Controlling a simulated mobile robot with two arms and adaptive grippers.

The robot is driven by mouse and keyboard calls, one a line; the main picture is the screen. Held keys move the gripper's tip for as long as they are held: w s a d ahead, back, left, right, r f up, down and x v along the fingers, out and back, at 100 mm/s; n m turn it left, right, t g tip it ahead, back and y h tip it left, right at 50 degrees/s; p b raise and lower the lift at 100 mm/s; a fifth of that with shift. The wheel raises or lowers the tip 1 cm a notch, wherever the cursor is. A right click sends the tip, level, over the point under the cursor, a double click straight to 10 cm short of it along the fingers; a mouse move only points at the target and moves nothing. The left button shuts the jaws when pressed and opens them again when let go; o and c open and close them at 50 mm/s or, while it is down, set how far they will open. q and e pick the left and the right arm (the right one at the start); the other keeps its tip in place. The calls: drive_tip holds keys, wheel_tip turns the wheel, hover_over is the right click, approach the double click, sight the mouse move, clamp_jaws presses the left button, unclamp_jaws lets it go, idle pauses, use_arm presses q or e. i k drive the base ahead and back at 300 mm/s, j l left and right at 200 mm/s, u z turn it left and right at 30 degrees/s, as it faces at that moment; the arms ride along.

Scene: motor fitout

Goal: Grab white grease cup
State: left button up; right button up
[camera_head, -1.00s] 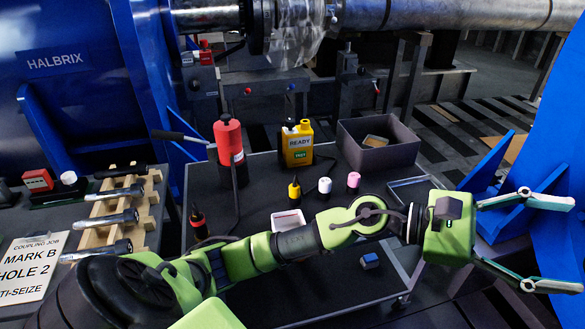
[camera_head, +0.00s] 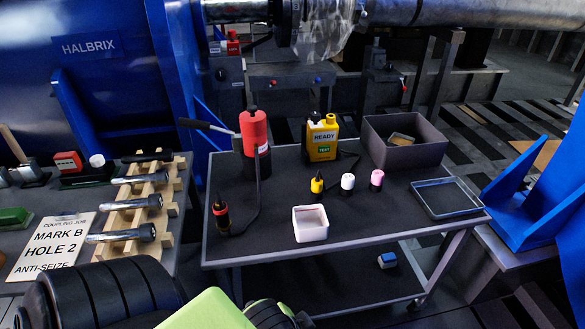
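A small white cup (camera_head: 348,181) with a dark lower part stands upright on the dark cart top (camera_head: 400,208). It is between a similar yellow cup with a black tip (camera_head: 317,184) on its left and a pink cup (camera_head: 376,178) on its right. A white square open tray (camera_head: 310,224) sits in front of them near the cart's front edge. Neither of my grippers is in view. Only green and black links of my arm show at the bottom left, clear of the cups.
A black-red bottle (camera_head: 221,214) is on the left, a shallow clear-rimmed tray (camera_head: 447,197) on the right. Bolts lie on a wooden rack (camera_head: 168,205).

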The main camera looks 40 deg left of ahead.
sight(311, 223)
drive_tip(key=i+u, duration=0.1)
drive_tip(key=u, duration=0.35)
drive_tip(key=i+u, duration=0.1)
drive_tip(key=u, duration=0.3)
drive_tip(key=i+u, duration=0.1)
drive_tip(key=u, duration=0.35)
drive_tip(key=i+l+u, duration=0.1)
drive_tip(key=u, duration=0.35)
drive_tip(key=i+l, duration=0.3)
drive_tip(key=l, duration=0.2)
drive_tip(key=k+l+u, duration=0.15)
drive_tip(key=k+l, duration=0.85)
